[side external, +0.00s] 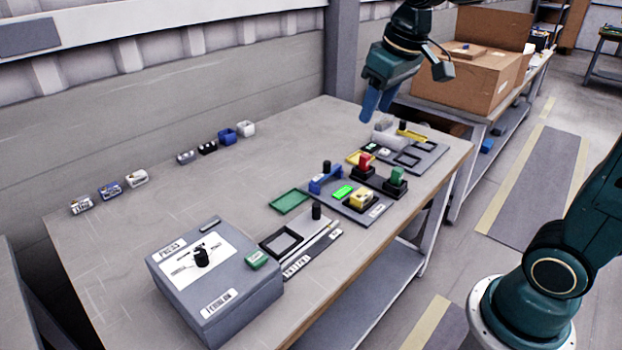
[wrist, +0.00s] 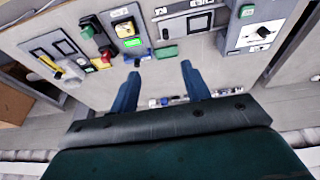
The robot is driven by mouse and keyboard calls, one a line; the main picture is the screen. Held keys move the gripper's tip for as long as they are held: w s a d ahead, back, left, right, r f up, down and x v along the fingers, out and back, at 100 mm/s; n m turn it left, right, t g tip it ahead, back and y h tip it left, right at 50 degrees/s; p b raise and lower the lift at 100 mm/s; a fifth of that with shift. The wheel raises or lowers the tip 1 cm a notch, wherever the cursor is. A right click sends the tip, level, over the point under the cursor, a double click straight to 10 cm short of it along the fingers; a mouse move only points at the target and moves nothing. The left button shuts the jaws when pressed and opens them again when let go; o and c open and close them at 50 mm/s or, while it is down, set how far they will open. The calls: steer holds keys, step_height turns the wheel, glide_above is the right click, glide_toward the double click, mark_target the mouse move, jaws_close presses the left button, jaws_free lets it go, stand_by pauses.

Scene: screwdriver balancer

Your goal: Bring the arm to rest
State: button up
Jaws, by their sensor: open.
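My gripper (side external: 376,104) is raised above the far right part of the grey workbench (side external: 330,135), its blue fingers pointing down. In the wrist view my gripper (wrist: 158,72) shows two blue fingers spread apart with nothing between them. The fingers touch nothing that I can see. My arm reaches in from the right and the gripper hangs clear of the bench top.
A grey press box (side external: 215,280) with a black knob stands at the near left of the bench. Fixtures with red and green buttons (side external: 365,163) line the front edge. A cardboard box (side external: 465,85) is behind on the right.

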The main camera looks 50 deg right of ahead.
steer(key=s+a+f+t, duration=0.1)
steer(key=s+a, duration=0.1)
steer(key=s, duration=0.6)
steer(key=s+a+f+t, duration=0.1)
steer(key=s+a+f, duration=0.1)
steer(key=s, duration=0.7)
steer(key=shift+w+f, duration=0.1)
stand_by(0.4)
